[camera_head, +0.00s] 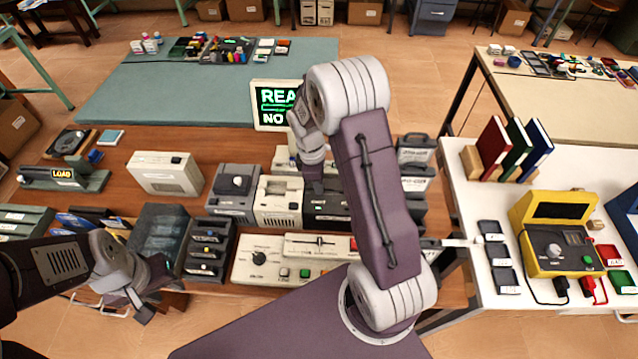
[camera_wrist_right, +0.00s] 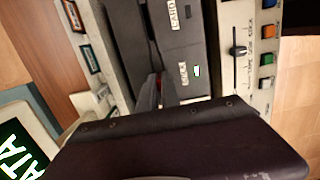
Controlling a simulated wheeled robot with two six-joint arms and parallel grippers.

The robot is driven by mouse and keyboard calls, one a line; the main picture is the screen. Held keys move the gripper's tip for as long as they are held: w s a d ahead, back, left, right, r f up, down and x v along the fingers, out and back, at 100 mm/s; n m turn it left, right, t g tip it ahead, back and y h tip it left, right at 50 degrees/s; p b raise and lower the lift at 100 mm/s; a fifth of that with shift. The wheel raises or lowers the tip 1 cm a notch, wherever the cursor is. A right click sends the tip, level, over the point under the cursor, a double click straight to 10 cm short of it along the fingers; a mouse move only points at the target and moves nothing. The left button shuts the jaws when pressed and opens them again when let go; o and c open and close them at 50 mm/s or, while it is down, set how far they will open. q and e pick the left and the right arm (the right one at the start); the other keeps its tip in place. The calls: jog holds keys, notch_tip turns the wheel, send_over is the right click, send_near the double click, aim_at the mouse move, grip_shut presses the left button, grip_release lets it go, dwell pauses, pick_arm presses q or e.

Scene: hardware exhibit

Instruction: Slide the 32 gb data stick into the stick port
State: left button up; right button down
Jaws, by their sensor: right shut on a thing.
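My right gripper (camera_head: 313,184) points down at the black unit (camera_head: 327,208) in the middle of the bench. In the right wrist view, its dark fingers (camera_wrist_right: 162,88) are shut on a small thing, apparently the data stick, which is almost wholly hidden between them. I cannot tell whether the stick touches the port. My left gripper (camera_head: 150,290) is empty and looks open, low at the left by the bench's front edge.
A screen (camera_head: 275,104) with green letters stands behind the units. A control panel (camera_head: 285,262) with a slider and buttons lies in front. A yellow tester (camera_head: 560,245) sits on the white table.

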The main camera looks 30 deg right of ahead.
jog(key=c, duration=1.5)
grip_release()
notch_tip(320, 180, up, 8)
jog(key=p, duration=0.8)
jog(key=shift+r, duration=0.2)
jog(key=shift+f, duration=0.15)
